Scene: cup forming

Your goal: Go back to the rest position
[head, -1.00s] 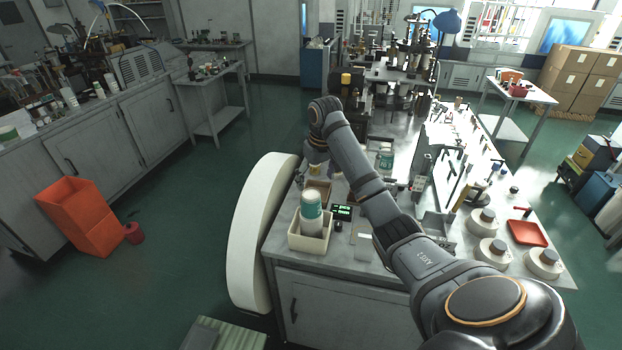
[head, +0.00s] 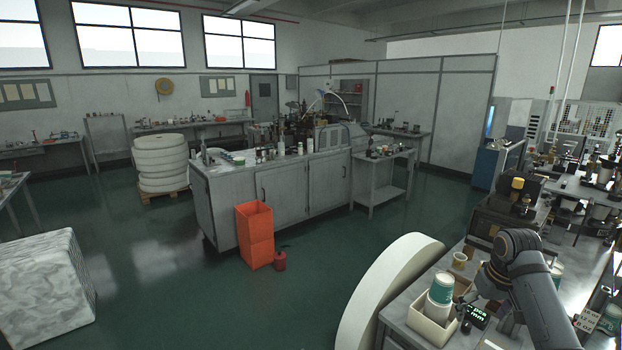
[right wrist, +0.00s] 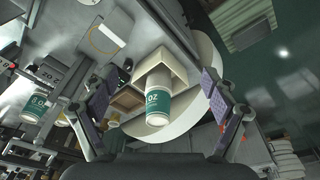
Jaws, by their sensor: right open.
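My right arm shows at the lower right of the head view, and its gripper (head: 466,308) hangs over the bench near a small white bin. In the right wrist view both fingers of this gripper (right wrist: 158,92) are spread wide with nothing between the pads. A white-and-green paper cup (head: 440,288) stands in the white bin (head: 424,325). In the right wrist view this cup (right wrist: 158,103) lies below the open fingers, apart from them. My left gripper is not in view.
A small yellowish cup (head: 460,261) stands behind the bin. A large white roll (head: 385,290) stands beside the bench. Another green-labelled cup (head: 610,318) is at the right. The green floor is open.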

